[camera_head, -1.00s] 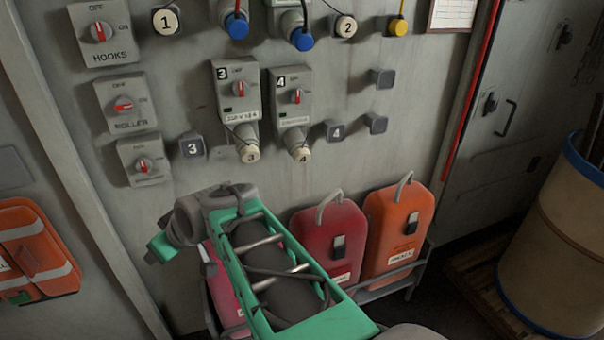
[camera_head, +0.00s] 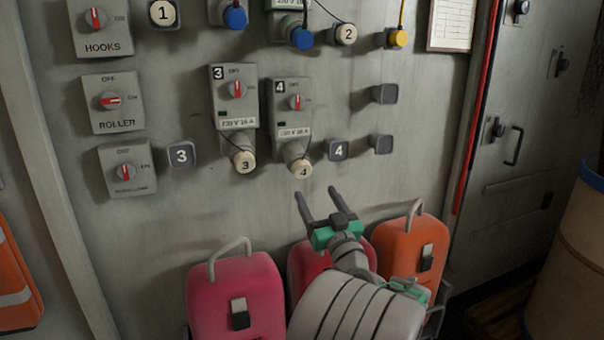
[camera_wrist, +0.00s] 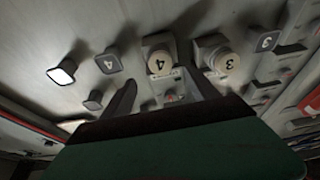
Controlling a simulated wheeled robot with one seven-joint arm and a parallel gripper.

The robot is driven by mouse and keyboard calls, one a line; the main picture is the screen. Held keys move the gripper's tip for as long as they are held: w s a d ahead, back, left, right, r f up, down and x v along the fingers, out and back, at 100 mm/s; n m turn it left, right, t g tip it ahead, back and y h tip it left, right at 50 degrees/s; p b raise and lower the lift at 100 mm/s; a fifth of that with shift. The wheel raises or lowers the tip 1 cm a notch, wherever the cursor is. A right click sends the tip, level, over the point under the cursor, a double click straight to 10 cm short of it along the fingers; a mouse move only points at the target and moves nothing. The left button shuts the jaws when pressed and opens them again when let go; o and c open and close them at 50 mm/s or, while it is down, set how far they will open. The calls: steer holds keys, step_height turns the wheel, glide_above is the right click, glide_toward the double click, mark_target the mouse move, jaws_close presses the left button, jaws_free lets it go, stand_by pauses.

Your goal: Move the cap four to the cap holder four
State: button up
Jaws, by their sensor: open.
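Cap four (camera_head: 301,169) is a cream round cap marked 4, seated on the outlet below switch box four (camera_head: 292,105). Cap holder four (camera_head: 338,150) is a dark square block marked 4 on the wall, just right of the cap. My gripper (camera_head: 316,192) is open and empty, its two dark fingers pointing up at the wall a little below the cap and holder. The wrist view is upside down; there cap four (camera_wrist: 160,62) shows between and beyond the fingers, and holder four (camera_wrist: 108,62) lies to its left. The fingers appear apart from both.
Cap three (camera_head: 244,162) sits on its outlet left of cap four, with holder three (camera_head: 182,154) farther left. Two blank holders (camera_head: 381,143) are at right. Pink (camera_head: 235,295), red (camera_head: 300,262) and orange (camera_head: 408,250) cases stand below, close to my arm.

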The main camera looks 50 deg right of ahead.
mark_target(303, 173)
steer(key=p+x, duration=0.5)
steer(key=x, duration=0.3)
steer(key=shift+a, duration=0.15)
steer(key=shift+w+d+r, duration=0.15)
steer(key=shift+w+d, duration=0.2)
steer(key=shift+w, duration=0.15)
steer(key=shift+b, duration=0.65)
stand_by(0.6)
steer(key=shift+c, duration=0.6)
jaws_close()
stand_by(0.5)
